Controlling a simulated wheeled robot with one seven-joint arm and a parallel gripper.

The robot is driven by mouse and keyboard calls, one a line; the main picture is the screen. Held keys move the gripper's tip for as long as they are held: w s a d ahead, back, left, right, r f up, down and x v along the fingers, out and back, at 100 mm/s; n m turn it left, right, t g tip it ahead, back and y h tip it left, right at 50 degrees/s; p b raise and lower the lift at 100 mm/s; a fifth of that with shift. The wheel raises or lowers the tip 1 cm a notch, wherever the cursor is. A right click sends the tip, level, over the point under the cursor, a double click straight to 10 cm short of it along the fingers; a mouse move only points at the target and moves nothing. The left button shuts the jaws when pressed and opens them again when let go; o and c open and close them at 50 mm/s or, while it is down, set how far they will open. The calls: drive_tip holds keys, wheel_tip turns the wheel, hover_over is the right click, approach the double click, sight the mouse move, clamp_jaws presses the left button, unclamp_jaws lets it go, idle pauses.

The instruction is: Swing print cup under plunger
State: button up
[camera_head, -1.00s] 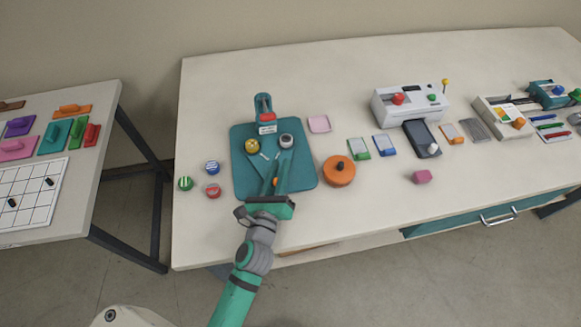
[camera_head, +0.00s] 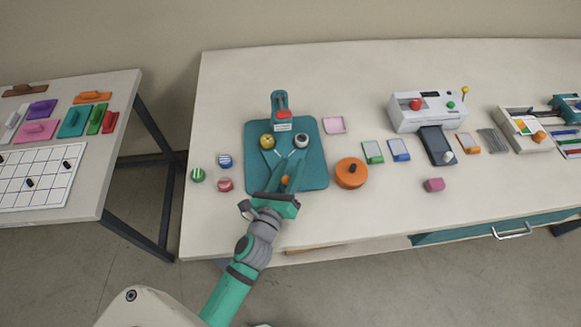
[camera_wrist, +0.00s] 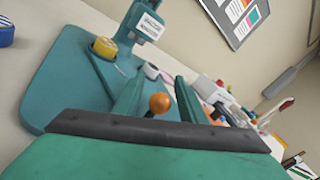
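The button press has a teal base plate (camera_head: 316,172) and a teal plunger tower (camera_head: 279,98) at its back, with a red part and a white label. In front of the tower are a yellow cup (camera_head: 267,141) at left and a grey-white cup (camera_head: 302,141) at right; I cannot tell which is the print cup. Both also show in the wrist view, yellow (camera_wrist: 104,47) and grey-white (camera_wrist: 151,71). My gripper (camera_head: 290,168) is low over the plate's front. Its open fingers (camera_wrist: 158,86) flank an orange knob (camera_wrist: 160,103), with visible gaps at both sides.
Green, blue and red round pieces (camera_head: 225,184) lie left of the plate. An orange round container (camera_head: 350,174) with a dark knob stands close at right. A pink sheet (camera_head: 334,125) lies behind it. A white machine (camera_head: 428,110) and small cards are farther right.

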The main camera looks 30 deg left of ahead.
drive_tip(key=s, duration=0.3)
drive_tip(key=s+d, duration=0.1)
drive_tip(key=s, duration=0.3)
drive_tip(key=s+d, duration=0.1)
drive_tip(key=s, duration=0.2)
drive_tip(key=shift+s, duration=0.35)
